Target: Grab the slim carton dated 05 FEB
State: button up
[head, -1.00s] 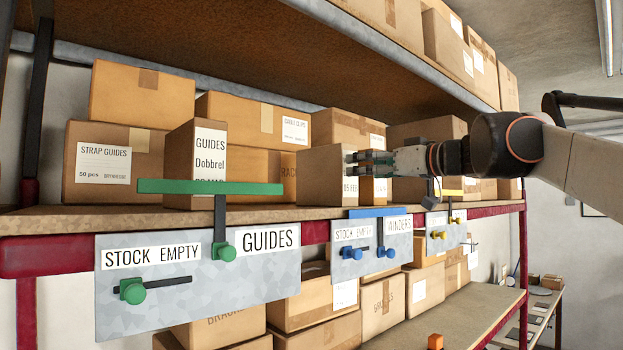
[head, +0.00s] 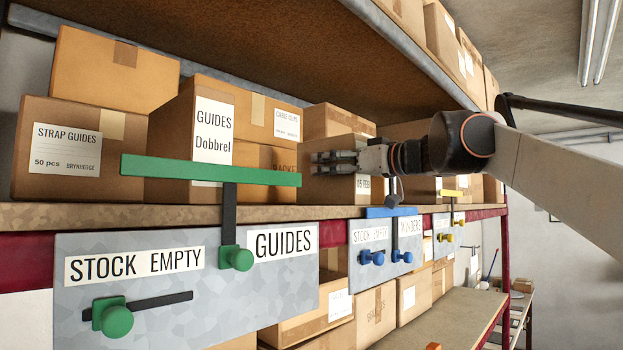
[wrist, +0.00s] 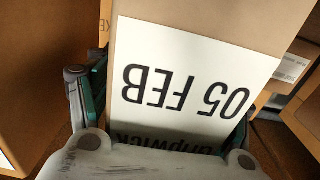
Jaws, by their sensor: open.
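The slim carton (head: 322,189) stands upright on the shelf behind the blue bar, its 05 FEB label partly in view. In the wrist view the same carton (wrist: 200,25) fills the middle, its white label (wrist: 190,90) upside down. My gripper (head: 335,162) reaches in from the right, with a finger along the carton's left side. In the wrist view my open gripper (wrist: 165,105) has one finger on each side of the carton. I cannot tell whether the pads touch it. The label's lower part is shaded near the palm.
A tall GUIDES carton (head: 190,140) stands to the left behind a green bar (head: 210,170). A blue bar (head: 390,212) runs along the shelf edge below my gripper. Other cartons crowd behind and to the right. The upper shelf (head: 270,50) hangs above.

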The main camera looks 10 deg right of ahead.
jog(key=shift+s+d+r, duration=0.2)
jog(key=shift+s+d, duration=0.2)
jog(key=shift+s, duration=0.15)
jog(key=shift+c, duration=0.5)
jog(key=shift+w+a+f, duration=0.1)
jog(key=shift+w+a, duration=0.15)
jog(key=shift+w, duration=0.05)
jog(key=c, duration=1.4)
jog(key=shift+s+d, duration=0.1)
jog(key=shift+r, duration=0.2)
